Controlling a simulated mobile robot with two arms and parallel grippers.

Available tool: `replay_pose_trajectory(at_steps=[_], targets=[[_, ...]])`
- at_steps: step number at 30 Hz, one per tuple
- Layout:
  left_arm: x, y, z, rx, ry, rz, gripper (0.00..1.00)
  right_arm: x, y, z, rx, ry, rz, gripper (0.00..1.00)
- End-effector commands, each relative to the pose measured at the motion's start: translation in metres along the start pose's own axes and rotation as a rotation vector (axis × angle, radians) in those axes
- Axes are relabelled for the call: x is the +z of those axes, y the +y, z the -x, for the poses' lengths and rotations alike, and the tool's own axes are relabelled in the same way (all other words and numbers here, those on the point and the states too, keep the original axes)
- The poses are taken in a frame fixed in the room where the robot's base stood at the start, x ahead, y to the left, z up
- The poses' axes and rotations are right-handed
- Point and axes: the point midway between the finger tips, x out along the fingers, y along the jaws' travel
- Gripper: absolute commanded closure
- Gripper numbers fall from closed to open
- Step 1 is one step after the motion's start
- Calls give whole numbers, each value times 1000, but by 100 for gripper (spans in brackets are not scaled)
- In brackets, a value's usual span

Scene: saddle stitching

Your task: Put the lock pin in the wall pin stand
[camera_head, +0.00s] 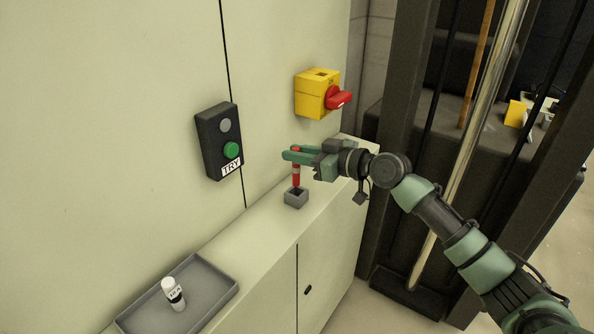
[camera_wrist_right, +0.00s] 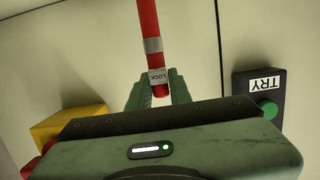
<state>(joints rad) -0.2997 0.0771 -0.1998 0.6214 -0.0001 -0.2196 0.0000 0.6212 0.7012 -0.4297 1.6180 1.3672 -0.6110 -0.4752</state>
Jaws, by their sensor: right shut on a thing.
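The lock pin (camera_head: 296,173) is a red rod with a pale band, held upright. In the right wrist view the lock pin (camera_wrist_right: 149,22) shows a grey band and a "LOCK" label near the fingers. My right gripper (camera_head: 288,154) is shut on its upper part; its fingers also show in the right wrist view (camera_wrist_right: 161,88). The wall pin stand (camera_head: 296,199) is a small grey square block with a dark opening, on the ledge by the wall. The pin's lower end is right at the opening; I cannot tell whether it is inside. My left gripper is not in view.
A black box with a green button and "TRY" label (camera_head: 219,142) is on the wall to the left. A yellow box with a red switch (camera_head: 316,94) is above the gripper. A grey tray (camera_head: 215,291) holding a white labelled cylinder (camera_head: 173,294) lies at the near left.

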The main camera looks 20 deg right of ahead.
Motion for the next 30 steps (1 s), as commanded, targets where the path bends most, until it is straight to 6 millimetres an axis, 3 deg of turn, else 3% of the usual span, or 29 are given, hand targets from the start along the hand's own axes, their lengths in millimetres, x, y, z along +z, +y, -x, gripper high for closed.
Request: replay_pose_trajectory(at_steps=[12, 26, 27, 29, 30], targets=[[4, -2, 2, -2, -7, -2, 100, 48, 0, -10, 0, 0, -2, 100], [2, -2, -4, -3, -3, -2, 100, 56, 1, -11, 1, 1, 1, 100], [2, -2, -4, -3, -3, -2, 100, 57, 0, -11, 0, 0, 1, 78], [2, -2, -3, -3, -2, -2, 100, 56, 0, -11, 0, 0, 1, 61], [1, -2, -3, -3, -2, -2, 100, 56, 0, -11, 0, 0, 1, 58]])
